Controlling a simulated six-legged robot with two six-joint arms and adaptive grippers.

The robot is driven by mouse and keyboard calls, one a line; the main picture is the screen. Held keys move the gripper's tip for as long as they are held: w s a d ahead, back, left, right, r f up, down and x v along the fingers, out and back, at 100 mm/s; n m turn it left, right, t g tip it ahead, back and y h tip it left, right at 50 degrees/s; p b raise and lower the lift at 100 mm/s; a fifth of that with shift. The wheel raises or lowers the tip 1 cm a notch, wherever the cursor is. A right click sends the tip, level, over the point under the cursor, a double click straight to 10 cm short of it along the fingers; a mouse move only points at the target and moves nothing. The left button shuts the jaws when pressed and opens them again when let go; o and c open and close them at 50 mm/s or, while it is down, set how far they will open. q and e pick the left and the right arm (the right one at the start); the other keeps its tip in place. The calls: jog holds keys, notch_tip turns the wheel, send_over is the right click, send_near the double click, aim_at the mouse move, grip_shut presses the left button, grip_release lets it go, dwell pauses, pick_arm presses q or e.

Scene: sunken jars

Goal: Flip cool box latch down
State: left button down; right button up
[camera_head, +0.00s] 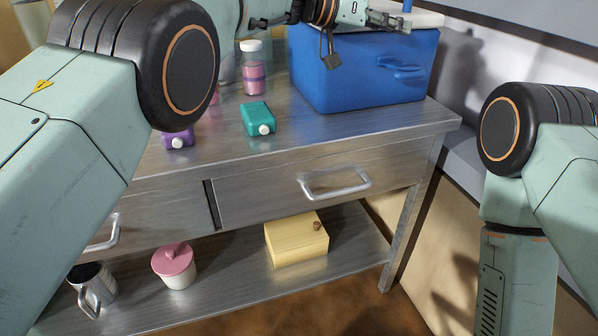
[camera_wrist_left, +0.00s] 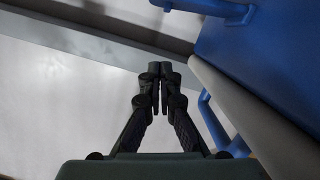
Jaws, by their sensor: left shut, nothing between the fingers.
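The blue cool box (camera_head: 365,75) with a pale lid (camera_head: 428,19) stands on the metal bench at the back right. A blue upright piece (camera_head: 407,5), apparently the raised latch, shows above the lid at the top edge. My left gripper (camera_head: 398,22) is shut and empty, close to the lid in this view. In the left wrist view its closed fingertips (camera_wrist_left: 160,70) are left of the lid edge (camera_wrist_left: 240,115). A blue bar (camera_wrist_left: 213,124), likely the latch, sticks out beside the lid, right of the fingers. My right gripper is out of view.
A blue side handle (camera_head: 402,68) juts from the cool box. A wall (camera_head: 520,30) stands close at the right.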

pick_arm(q)
jog(key=v, duration=0.9)
jog(key=s+a+f+n, duration=0.2)
jog(key=s+f, duration=0.3)
jog(key=f, duration=0.3)
jog(key=s+a+f+n+y, duration=0.1)
jog(key=s+a+f, duration=0.3)
jog(key=f, duration=0.4)
jog(key=s+a+f+n, duration=0.3)
jog(key=s+f, duration=0.3)
jog(key=f, duration=0.3)
jog(key=shift+s+g, duration=0.25)
jog(key=shift+g, duration=0.05)
jog(key=w+d+r+m, duration=0.1)
jog(key=w+r, duration=0.2)
jog(key=r, duration=0.1)
jog(key=w+d+r+m, duration=0.1)
jog(key=w+r, duration=0.2)
jog(key=r, duration=0.1)
jog(key=w+d+r+m, duration=0.1)
jog(key=w+d+r, duration=0.1)
jog(key=w+r, duration=0.1)
jog(key=shift+w+r+m, duration=0.25)
jog(key=shift+r+m, duration=0.05)
jog(key=shift+r, duration=0.1)
jog(key=shift+w+d+r, duration=0.2)
jog(key=shift+w+r, duration=0.25)
jog(key=shift+r, duration=0.15)
